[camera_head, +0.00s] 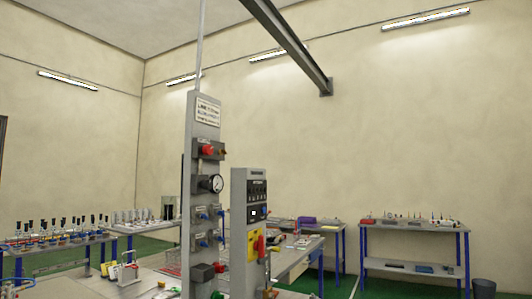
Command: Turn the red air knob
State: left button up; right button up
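A red knob (207,150) sits on a dark block high on the tall grey pneumatic column (203,112), just under a white label plate. Nothing touches it, and its turn position is too small to read. A brass-coloured fitting sticks out to the right of its block. Neither of my grippers is in view.
A shorter grey control box (238,205) with a yellow and red switch (256,246) stands right of the column. Benches with bottles (60,236) and tools (415,228) stand behind. A bin (483,289) is at far right. Air around the red knob is clear.

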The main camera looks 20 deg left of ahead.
aim_at(207, 150)
jog(key=z, duration=0.2)
jog(key=i, duration=0.7)
jog(key=u, duration=0.5)
jog(key=i, duration=1)
jog(key=u, duration=0.8)
